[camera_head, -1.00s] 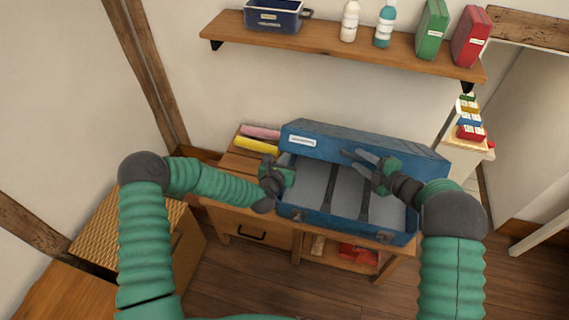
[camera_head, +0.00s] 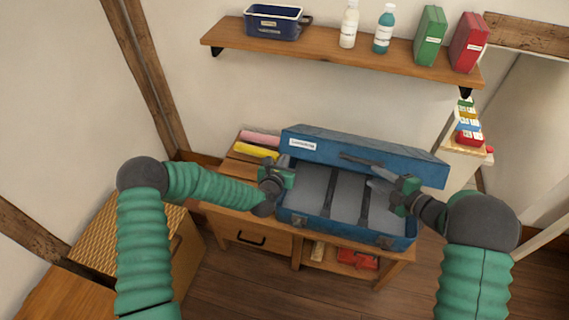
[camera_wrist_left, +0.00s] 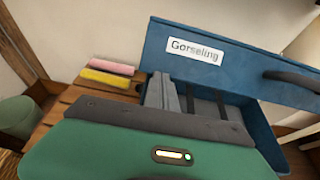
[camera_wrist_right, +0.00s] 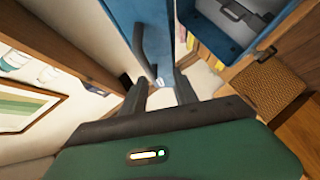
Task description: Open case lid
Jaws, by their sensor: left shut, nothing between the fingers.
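The blue case (camera_head: 321,227) stands on the wooden cabinet, with its grey inside and dark straps showing. Its lid (camera_head: 330,147) is raised along the back, with a white label reading "Gorseling" (camera_wrist_left: 195,51) and a dark handle (camera_head: 361,160). The handle also shows in the right wrist view (camera_wrist_right: 138,42). My left gripper (camera_head: 284,160) is shut and empty at the left end of the case; its fingers show together in the left wrist view (camera_wrist_left: 162,88). My right gripper (camera_head: 373,178) is open and empty in front of the lid's right half, its fingers spread near the handle (camera_wrist_right: 162,90).
Pink and yellow rolled items (camera_head: 257,149) lie left of the case. A wall shelf (camera_head: 330,53) above holds a blue bin, two bottles and two boxes. A woven-topped box (camera_head: 120,235) stands at the left. Colourful boxes (camera_head: 467,125) are at the right.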

